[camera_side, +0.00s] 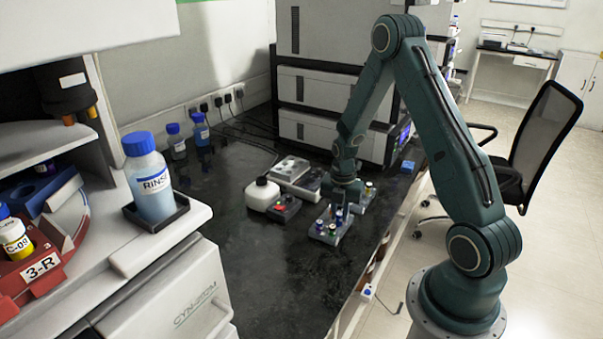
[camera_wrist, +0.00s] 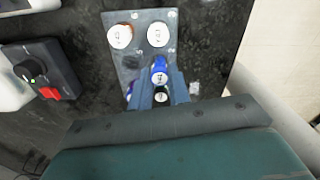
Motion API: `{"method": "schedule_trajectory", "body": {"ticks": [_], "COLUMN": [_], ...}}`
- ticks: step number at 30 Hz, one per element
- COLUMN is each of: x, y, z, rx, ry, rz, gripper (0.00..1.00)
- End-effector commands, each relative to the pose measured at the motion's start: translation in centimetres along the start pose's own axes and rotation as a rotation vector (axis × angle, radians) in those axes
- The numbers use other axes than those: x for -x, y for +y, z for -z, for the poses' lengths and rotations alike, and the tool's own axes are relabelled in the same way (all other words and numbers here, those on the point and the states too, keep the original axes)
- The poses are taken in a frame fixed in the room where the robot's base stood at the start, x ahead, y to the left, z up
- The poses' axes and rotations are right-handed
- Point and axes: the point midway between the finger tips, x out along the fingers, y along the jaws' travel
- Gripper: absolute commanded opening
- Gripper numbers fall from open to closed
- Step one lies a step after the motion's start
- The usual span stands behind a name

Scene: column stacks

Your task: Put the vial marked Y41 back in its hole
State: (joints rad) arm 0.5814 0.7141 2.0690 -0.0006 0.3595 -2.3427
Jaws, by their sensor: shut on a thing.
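In the wrist view my gripper (camera_wrist: 160,78) is shut on a blue-capped vial (camera_wrist: 159,68), with one finger on each side of it. The mark on its cap is too blurred to read, so I cannot tell whether it is Y41. The vial is over the grey rack (camera_wrist: 177,50); I cannot tell whether its lower end is in a hole. In the side view my gripper (camera_side: 343,196) points down over the grey rack (camera_side: 326,240), and the fingers are hard to make out.
Two white-topped vials (camera_wrist: 120,36) (camera_wrist: 158,34) stand in the rack, with another blue cap (camera_wrist: 129,91) beside a finger. A dark box with a knob and red switch (camera_wrist: 44,72) lies left.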

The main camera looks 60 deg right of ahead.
Motion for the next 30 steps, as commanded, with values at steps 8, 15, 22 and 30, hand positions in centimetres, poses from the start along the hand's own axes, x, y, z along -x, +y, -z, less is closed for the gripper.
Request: {"method": "schedule_trajectory", "body": {"ticks": [8,15,22,30], "x": [0.0,-0.1,-0.6,-1.1], "y": [0.0,0.0,0.0,0.0], "z": [0.0,0.0,0.0,0.0], "rx": [0.000,0.000,0.000,0.000], "ry": [0.000,0.000,0.000,0.000], "rz": [0.000,0.000,0.000,0.000], "gripper": [0.02,0.02,0.02,0.02]}}
